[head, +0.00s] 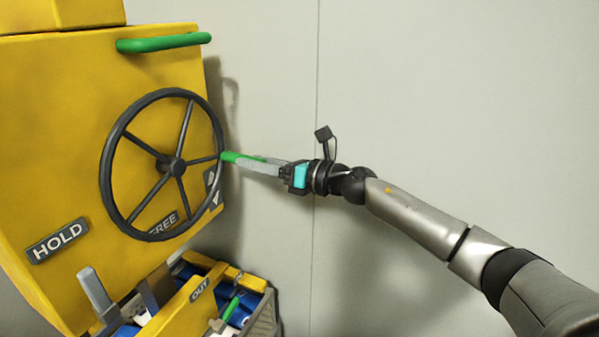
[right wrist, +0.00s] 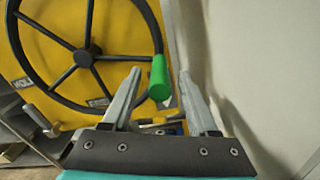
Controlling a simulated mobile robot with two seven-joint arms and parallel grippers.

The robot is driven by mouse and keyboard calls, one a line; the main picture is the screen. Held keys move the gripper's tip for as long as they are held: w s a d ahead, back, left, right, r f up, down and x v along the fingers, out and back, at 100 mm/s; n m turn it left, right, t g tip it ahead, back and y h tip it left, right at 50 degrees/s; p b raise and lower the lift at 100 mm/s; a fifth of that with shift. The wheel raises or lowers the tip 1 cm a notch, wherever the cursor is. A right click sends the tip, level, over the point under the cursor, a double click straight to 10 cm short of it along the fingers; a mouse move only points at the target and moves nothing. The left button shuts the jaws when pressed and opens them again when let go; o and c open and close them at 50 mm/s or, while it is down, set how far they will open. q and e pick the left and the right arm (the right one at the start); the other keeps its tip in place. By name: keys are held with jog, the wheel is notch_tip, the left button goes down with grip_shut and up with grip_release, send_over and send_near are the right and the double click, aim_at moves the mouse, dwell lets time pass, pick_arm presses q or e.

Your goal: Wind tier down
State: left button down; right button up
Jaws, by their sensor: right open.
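A dark spoked handwheel (head: 172,166) stands on the face of a yellow cabinet (head: 60,130). A green crank knob (head: 230,157) sticks out from the wheel's right rim. My right gripper (head: 245,163) comes in from the right and is at the knob. In the right wrist view, the green knob (right wrist: 158,78) lies between the two spread fingers of my right gripper (right wrist: 160,73), nearer the left one. The fingers look open, with a gap on the knob's right side. The handwheel (right wrist: 85,57) fills the upper left there. My left gripper is not in view.
A green bar handle (head: 165,43) is above the wheel. A HOLD label (head: 57,241) and a partly hidden FREE label (head: 164,223) are on the cabinet. Below are a grey lever (head: 94,290), a yellow OUT bar (head: 185,308) and blue items. A pale wall (head: 440,90) stands behind.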

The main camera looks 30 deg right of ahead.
jog(key=b+v, duration=0.2)
jog(key=v, duration=1)
dwell(0.4)
